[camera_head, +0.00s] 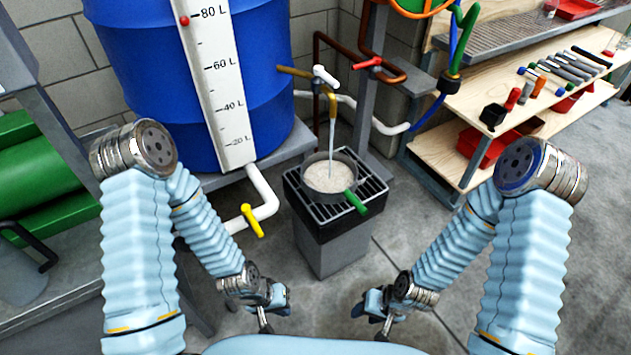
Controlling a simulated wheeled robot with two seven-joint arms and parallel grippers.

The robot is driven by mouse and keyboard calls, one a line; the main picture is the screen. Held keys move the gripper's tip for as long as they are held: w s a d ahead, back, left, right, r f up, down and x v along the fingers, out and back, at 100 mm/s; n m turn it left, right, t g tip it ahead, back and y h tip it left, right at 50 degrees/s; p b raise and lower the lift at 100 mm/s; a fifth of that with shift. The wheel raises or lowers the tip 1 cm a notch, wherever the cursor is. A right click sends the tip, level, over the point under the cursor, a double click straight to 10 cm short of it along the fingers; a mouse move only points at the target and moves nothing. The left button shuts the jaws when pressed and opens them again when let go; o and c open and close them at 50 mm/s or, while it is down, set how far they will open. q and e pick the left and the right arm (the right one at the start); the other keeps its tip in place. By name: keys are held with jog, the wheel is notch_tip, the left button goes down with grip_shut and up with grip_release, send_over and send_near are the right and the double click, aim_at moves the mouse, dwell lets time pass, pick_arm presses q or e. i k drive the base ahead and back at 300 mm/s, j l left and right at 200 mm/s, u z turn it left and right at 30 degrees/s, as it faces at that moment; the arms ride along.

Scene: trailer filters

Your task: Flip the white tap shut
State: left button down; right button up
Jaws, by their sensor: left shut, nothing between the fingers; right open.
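The white tap (325,76) is a small white lever on a brass pipe with a downward spout, right of the blue barrel. Its lever lies slanted across the pipe. A thin stream of water (331,135) runs from the spout into a metal pot (330,176) with a green handle. My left gripper (265,324) is shut and empty, low in front of the pot and to its left. My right gripper (385,328) is open, low in front and to the right. Both are well apart from the tap; their fingertips are small and partly hard to see.
The pot stands on a black grated stand (305,205). The blue barrel (160,75) has a litre scale (218,85). A yellow tap (252,221) is on the white pipe below it, and a red tap (367,63) is right of the white one. A tool shelf (480,110) stands right.

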aim_at(318, 71)
jog(key=k, duration=1.15)
